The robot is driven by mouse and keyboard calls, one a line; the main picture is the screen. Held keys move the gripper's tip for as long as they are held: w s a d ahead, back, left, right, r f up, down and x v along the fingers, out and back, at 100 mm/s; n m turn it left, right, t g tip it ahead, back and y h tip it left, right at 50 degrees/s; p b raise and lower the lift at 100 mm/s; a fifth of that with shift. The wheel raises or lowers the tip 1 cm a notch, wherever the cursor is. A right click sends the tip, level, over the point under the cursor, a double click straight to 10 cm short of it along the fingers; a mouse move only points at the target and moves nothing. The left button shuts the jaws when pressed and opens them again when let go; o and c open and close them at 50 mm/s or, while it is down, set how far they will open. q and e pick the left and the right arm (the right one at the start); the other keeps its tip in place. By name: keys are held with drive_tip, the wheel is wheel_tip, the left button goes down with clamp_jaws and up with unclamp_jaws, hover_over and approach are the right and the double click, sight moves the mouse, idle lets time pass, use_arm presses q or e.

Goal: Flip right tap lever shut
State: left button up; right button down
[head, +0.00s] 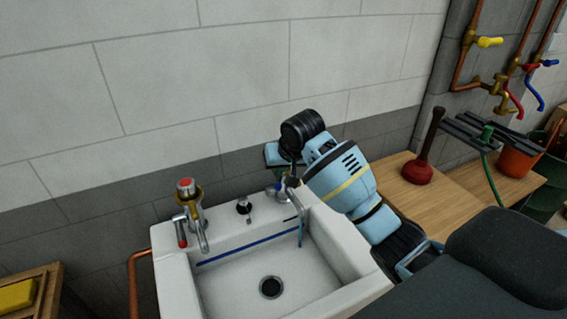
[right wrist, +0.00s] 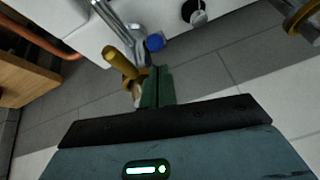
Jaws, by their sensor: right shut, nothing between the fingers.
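The white sink (head: 345,262) has a left tap (head: 187,210) with a red-marked lever and a right tap (head: 298,200) with blue on it. My right gripper (head: 290,178) is at the right tap, coming from behind and above, and partly hides it. In the right wrist view, my shut green fingers (right wrist: 157,88) are empty, close beside the right tap's brass part (right wrist: 122,64) and its blue end (right wrist: 155,42). I cannot tell whether they touch. A thin bluish vertical streak shows under the right spout. My left gripper is not in view.
A black-topped plug (head: 244,206) sits on the sink's back ledge between the taps. A tiled wall (head: 220,90) stands close behind. To the right, a wooden bench (head: 400,190) holds a plunger (head: 420,168). A copper pipe (head: 135,280) runs down at the sink's left.

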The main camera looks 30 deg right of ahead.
sight(275, 188)
drive_tip(key=shift+x, duration=1.95)
